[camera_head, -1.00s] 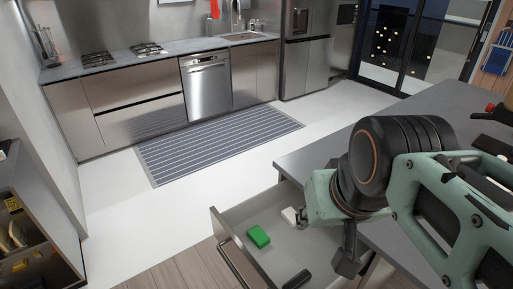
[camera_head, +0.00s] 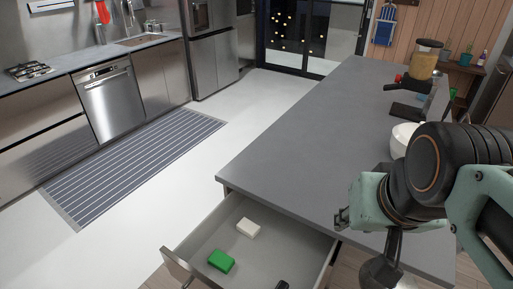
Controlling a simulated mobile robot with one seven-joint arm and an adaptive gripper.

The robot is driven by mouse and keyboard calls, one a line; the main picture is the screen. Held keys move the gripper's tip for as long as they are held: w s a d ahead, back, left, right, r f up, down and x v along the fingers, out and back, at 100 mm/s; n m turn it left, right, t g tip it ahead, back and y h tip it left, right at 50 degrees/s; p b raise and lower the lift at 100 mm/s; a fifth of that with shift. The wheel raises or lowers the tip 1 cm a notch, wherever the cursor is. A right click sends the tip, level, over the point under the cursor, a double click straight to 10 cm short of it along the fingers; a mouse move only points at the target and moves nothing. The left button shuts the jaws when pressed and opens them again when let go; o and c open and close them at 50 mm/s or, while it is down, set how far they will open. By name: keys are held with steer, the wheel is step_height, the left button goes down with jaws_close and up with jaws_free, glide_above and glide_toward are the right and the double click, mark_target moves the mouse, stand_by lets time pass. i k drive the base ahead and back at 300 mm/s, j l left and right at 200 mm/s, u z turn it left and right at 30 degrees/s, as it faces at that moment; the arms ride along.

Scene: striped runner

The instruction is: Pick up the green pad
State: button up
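The green pad (camera_head: 221,261) is a small green block lying inside the open drawer (camera_head: 203,238), near the drawer's front left. My gripper (camera_head: 358,237) is to the right of the drawer, above the counter's near edge and apart from the pad. Its fingers are partly hidden by the wrist, and I cannot tell whether they are open or shut. Nothing is seen held in it.
A white block (camera_head: 248,228) lies in the drawer behind the green pad, and a dark object (camera_head: 282,285) is at the drawer's near side. The grey counter (camera_head: 310,130) above is mostly bare. A white bowl (camera_head: 403,137) stands behind my arm. A striped runner (camera_head: 135,165) lies on the floor.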

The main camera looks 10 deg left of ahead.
mark_target(223, 262)
steer(key=j+z, duration=0.7)
steer(key=j, duration=0.25)
steer(key=k+j+z, duration=0.1)
steer(key=j, duration=0.3)
